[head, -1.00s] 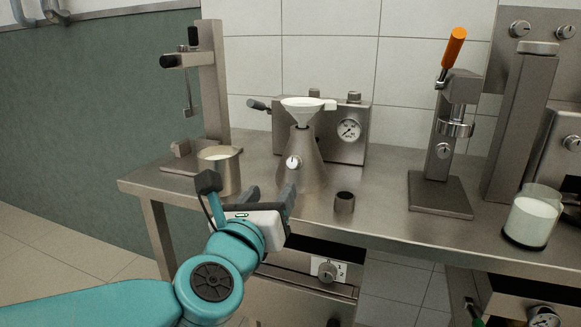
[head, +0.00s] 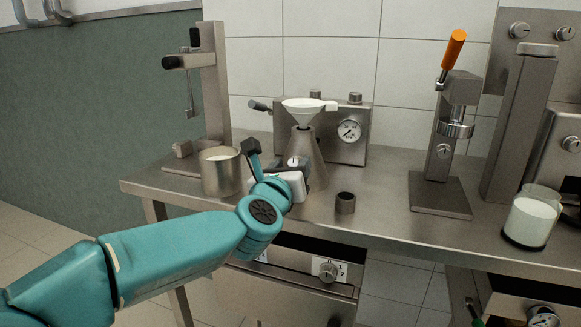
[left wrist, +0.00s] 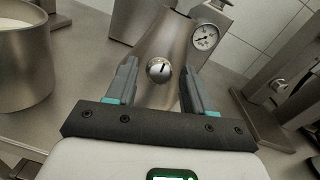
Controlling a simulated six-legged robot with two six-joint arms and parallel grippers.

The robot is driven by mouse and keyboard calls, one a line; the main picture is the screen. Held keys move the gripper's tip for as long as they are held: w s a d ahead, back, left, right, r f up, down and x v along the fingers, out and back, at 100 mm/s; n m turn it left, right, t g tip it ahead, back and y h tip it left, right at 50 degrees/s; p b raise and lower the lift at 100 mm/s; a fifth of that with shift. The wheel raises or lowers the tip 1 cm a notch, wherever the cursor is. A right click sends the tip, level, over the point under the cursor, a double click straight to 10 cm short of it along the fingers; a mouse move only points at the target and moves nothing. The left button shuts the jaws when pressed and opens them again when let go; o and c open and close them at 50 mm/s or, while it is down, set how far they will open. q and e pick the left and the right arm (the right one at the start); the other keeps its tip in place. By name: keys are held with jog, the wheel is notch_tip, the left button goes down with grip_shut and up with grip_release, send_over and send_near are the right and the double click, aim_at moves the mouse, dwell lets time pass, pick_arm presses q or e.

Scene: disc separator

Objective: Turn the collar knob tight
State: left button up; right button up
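The collar knob (left wrist: 158,70) is a small round metal knob with a dark mark, on the front of a conical steel separator body (head: 307,160). In the head view my left gripper (head: 291,178) is in front of the cone, covering much of the knob. In the left wrist view my left gripper (left wrist: 157,82) is open, one finger on each side of the knob. Gaps show between the knob and both fingers. I cannot tell whether the tips reach past its face. My right gripper is in neither view.
A steel cup of white liquid (head: 222,171) stands close left of my gripper. A white funnel (head: 304,107) tops the cone. A small dark-mouthed cup (head: 345,203) stands to the right. A lever press (head: 441,170) and a milk glass (head: 531,217) stand farther right.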

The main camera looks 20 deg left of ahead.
pick_arm(q)
grip_shut()
jog(key=c, duration=0.8)
grip_release()
